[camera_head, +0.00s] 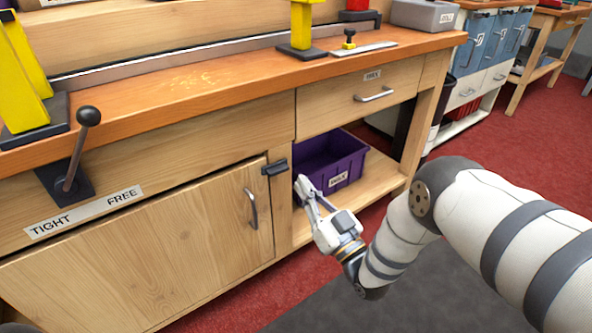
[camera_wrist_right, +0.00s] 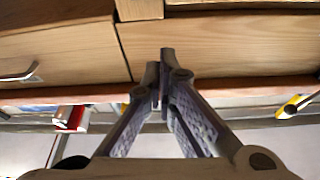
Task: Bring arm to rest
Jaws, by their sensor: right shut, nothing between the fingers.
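My right gripper (camera_head: 306,190) is white and grey and reaches in from the right in the head view. It is in front of the bench, between the cabinet door and the open shelf, and overlaps the left side of the purple bin in the picture. Its fingers are together and hold nothing. In the right wrist view the shut fingertips (camera_wrist_right: 160,76) meet in front of wooden bench fronts. I cannot tell how far they are from the wood. My left gripper is not in view.
A purple bin (camera_head: 345,180) stands on the open shelf (camera_head: 385,185). The cabinet door (camera_head: 150,255) is shut, and so is the drawer (camera_head: 350,100). A lever (camera_head: 80,150) stands above the TIGHT/FREE label (camera_head: 85,212). Red floor (camera_head: 500,135) is clear to the right.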

